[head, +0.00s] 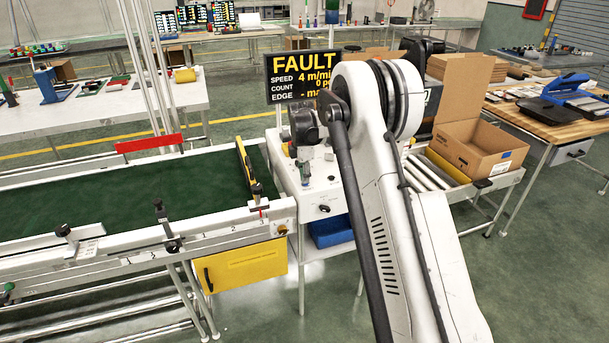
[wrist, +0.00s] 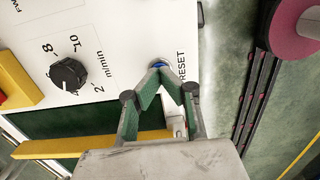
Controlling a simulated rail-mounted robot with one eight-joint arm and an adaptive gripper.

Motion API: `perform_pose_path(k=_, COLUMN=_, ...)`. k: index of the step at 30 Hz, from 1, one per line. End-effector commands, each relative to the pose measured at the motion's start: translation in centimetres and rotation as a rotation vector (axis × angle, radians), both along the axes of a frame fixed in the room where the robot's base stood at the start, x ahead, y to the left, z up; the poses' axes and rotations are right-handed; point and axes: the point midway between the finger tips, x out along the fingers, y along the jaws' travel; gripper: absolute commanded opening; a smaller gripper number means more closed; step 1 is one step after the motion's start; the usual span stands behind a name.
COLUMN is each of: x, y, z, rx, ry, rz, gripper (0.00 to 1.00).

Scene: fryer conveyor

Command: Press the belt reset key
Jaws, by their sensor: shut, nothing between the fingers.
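The belt reset key (wrist: 159,63) shows in the wrist view as a small blue edge on the white panel, beside the printed word RESET. My gripper (wrist: 164,74) is shut and empty. Its fingertips are together right over the key and hide most of it. I cannot tell whether they touch it. In the head view the display (head: 303,77) reads FAULT, with speed 4 m/min. The white control box (head: 325,188) stands below it, partly hidden by my arm.
A black speed knob (wrist: 68,74) and a yellow bar (wrist: 15,82) are on the panel's left in the wrist view. A pink roll (wrist: 296,27) is at right. In the head view the green belt (head: 120,192) runs left, and an open carton (head: 480,145) stands right.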

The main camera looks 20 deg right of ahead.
Motion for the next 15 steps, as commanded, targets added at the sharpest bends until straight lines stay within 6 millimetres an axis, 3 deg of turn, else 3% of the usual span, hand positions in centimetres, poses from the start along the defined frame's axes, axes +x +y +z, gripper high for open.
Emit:
perform_pose_path(k=7, x=0.0, y=0.0, z=-0.2, rx=0.0, ry=0.0, rz=0.0, gripper=0.0)
perform_pose_path(k=15, x=0.0, y=0.0, z=-1.9, rx=0.0, ry=0.0, rz=0.0, gripper=0.0)
